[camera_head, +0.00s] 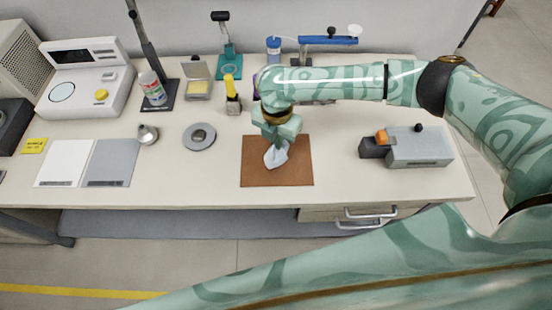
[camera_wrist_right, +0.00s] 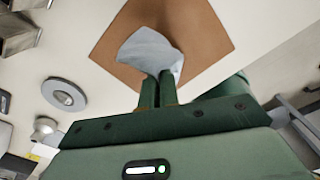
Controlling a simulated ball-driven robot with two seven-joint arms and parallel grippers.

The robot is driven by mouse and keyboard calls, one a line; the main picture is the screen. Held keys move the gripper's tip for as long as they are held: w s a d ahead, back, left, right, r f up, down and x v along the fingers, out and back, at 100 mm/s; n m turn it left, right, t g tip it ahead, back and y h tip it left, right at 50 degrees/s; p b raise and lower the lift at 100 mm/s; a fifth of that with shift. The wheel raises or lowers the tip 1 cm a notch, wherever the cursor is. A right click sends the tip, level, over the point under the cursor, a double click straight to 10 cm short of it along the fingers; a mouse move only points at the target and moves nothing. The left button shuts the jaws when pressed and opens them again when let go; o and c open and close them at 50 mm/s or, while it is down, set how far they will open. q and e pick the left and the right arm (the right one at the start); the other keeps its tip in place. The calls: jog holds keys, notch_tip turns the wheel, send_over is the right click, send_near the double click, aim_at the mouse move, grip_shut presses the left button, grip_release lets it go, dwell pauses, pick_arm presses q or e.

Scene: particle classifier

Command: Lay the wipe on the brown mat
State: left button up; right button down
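The wipe (camera_head: 276,156) is a small crumpled pale blue-white cloth over the brown mat (camera_head: 256,176), a flat brown sheet near the table's front edge. My right gripper (camera_head: 277,143) points down above the mat, with its fingers together at the wipe. In the right wrist view the two fingertips (camera_wrist_right: 158,80) are close together on the edge of the wipe (camera_wrist_right: 146,50), which spreads over the brown mat (camera_wrist_right: 205,35). I cannot tell whether the wipe touches the mat. My left gripper is not in view.
A grey box with an orange knob (camera_head: 420,148) stands right of the mat. Table surface around the mat's front and sides is clear.

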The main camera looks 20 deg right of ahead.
jog(key=shift+f, duration=0.1)
jog(key=c, duration=0.9)
grip_release()
jog(key=shift+c, duration=0.2)
notch_tip(320, 180, up, 16)
jog(key=p, duration=0.5)
jog(key=shift+s, duration=0.15)
